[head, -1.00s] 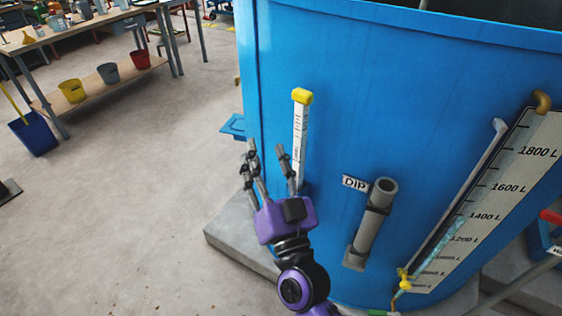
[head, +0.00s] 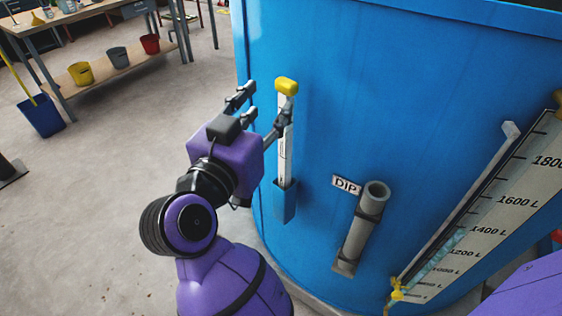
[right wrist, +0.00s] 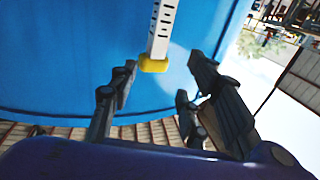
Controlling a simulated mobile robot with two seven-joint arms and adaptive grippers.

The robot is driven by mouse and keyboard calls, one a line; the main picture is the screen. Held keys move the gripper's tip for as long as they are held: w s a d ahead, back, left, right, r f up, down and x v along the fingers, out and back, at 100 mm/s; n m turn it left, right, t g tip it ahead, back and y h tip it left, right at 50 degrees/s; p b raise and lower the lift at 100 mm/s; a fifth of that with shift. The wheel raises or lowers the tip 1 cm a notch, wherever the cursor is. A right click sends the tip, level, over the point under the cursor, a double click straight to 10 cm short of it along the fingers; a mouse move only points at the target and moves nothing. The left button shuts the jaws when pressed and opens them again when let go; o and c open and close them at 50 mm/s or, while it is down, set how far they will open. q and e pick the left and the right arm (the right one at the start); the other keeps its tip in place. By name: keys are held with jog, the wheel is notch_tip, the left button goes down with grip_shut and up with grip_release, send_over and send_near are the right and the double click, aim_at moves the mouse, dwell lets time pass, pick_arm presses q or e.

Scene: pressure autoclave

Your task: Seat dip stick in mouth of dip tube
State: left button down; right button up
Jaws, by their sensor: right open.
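The dip stick (head: 284,150) is a white graduated strip with a yellow cap. It stands upright in a blue holder (head: 284,203) on the tank wall. The grey dip tube (head: 360,232) is fixed to the tank right of it, tilted, its open mouth (head: 377,188) facing up and empty. My right gripper (head: 266,103) is open beside the upper stick, just below cap height; one finger overlaps the stick in the head view. In the right wrist view the yellow cap (right wrist: 154,64) appears between the spread fingers (right wrist: 165,80); contact cannot be told. My left gripper is out of view.
The blue tank (head: 400,90) fills the right side. A DIP label (head: 346,186) sits beside the tube mouth. A level gauge with a litre scale (head: 500,215) is further right. A bench (head: 110,70) with buckets stands far left; the floor between is clear.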

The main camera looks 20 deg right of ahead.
aim_at(283, 96)
jog(key=x, duration=0.8)
jog(key=shift+s+d+f, duration=0.25)
jog(key=shift+d+f, duration=0.05)
grip_shut()
